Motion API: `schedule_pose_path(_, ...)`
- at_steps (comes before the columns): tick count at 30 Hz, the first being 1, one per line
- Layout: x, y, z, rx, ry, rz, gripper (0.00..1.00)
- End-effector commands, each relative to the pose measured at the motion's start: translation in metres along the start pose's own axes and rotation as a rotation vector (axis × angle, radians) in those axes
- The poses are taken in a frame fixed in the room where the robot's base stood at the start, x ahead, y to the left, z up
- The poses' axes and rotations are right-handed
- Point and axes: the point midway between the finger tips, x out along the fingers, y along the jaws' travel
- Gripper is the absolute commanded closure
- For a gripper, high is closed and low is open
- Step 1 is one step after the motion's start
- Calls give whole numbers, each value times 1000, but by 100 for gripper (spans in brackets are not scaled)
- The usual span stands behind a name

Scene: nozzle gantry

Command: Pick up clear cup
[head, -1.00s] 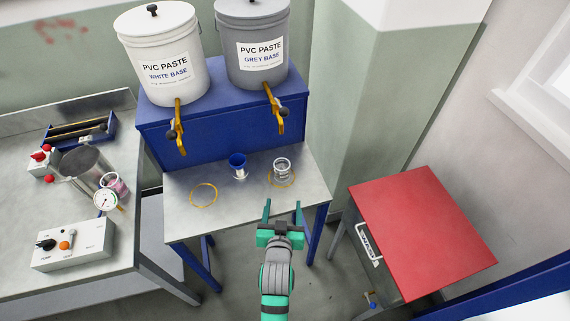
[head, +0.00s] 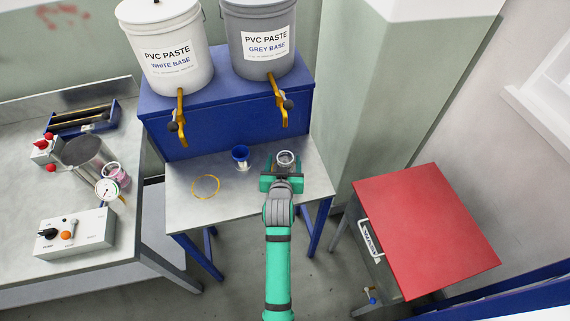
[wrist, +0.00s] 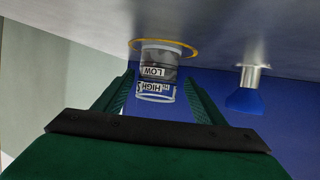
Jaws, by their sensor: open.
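The clear cup (head: 285,159) stands on the metal table under the grey base bucket's tap. In the wrist view the clear cup (wrist: 157,75) shows LOW and HIGH marks and stands on a yellow ring (wrist: 133,45). My gripper (head: 282,165) is at the cup, with its lower part hidden behind the jaws in the head view. In the wrist view my gripper (wrist: 158,90) is open, with one finger on each side of the cup and a gap visible on both sides.
An empty yellow ring (head: 206,187) lies further left on the table. Yellow taps (head: 282,110) overhang from the white and grey buckets. A red-topped cabinet (head: 425,230) stands at right.

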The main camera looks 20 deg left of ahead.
Motion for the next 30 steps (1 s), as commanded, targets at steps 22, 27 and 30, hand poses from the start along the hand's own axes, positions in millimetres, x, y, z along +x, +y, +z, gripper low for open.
schedule_pose_path(22, 44, 2, 2, -1, 0, -2, 67)
schedule_pose_path(27, 44, 2, 1, -1, 1, -3, 87)
schedule_pose_path(30, 44, 2, 1, -1, 1, -3, 87)
